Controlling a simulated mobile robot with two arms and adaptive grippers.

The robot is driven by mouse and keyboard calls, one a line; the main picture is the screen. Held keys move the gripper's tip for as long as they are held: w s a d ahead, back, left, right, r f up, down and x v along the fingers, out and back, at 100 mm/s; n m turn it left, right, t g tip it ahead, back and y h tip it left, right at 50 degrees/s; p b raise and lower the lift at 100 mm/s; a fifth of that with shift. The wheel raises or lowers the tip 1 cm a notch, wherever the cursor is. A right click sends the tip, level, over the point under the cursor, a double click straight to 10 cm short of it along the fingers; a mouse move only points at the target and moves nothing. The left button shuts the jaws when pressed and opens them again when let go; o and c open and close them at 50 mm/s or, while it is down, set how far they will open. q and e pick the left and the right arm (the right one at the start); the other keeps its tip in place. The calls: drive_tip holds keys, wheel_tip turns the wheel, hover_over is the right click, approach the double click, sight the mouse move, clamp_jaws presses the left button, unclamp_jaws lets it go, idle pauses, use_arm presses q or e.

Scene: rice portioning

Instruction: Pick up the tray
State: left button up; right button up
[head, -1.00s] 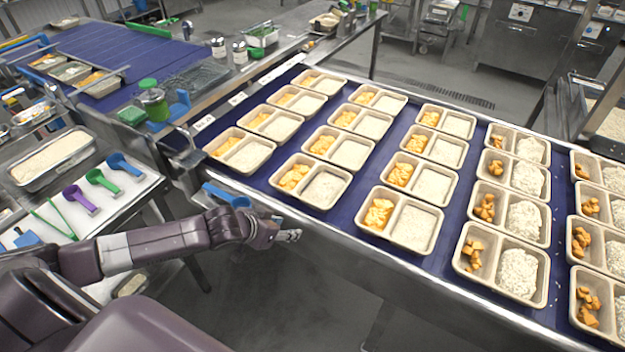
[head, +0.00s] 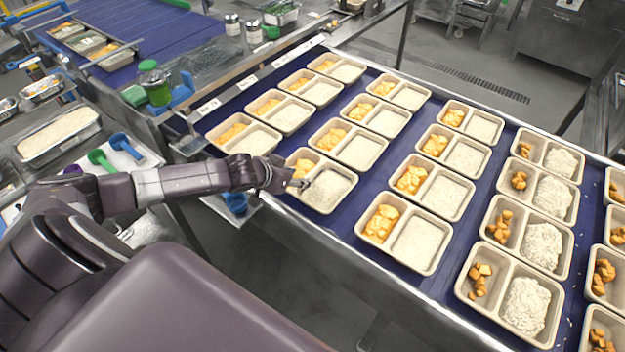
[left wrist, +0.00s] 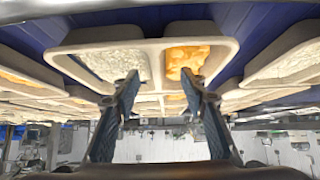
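Several beige two-compartment trays with white rice and orange chunks stand in rows on the blue belt. One front-row tray (head: 327,210) is nearest my left gripper (head: 300,184), whose fingertips overlap its front left edge in the head view. In the left wrist view the same tray (left wrist: 150,43) lies just beyond the fingers, with rice on the left and orange food on the right. My right gripper is not in view.
Other trays sit close by, including one (head: 427,272) to the right and one (head: 243,151) behind left. The belt's metal edge (head: 330,250) runs along the front. A blue scoop (head: 235,203) and a rice pan (head: 92,110) are at the left.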

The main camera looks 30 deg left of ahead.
sight(307, 176)
use_arm(q)
drive_tip(key=shift+w+d+f, duration=0.15)
drive_tip(key=shift+w+f, duration=0.05)
drive_tip(key=shift+w, duration=0.1)
drive_tip(key=p+x, duration=0.1)
drive_tip(key=x, duration=0.3)
drive_tip(key=shift+w+d+f+p, duration=0.1)
drive_tip(key=shift+w+f+p, duration=0.05)
drive_tip(key=shift+p, duration=0.15)
drive_tip(key=shift+f, duration=0.1)
drive_tip(key=shift+c, duration=0.7)
drive_tip(key=c, duration=0.5)
clamp_jaws()
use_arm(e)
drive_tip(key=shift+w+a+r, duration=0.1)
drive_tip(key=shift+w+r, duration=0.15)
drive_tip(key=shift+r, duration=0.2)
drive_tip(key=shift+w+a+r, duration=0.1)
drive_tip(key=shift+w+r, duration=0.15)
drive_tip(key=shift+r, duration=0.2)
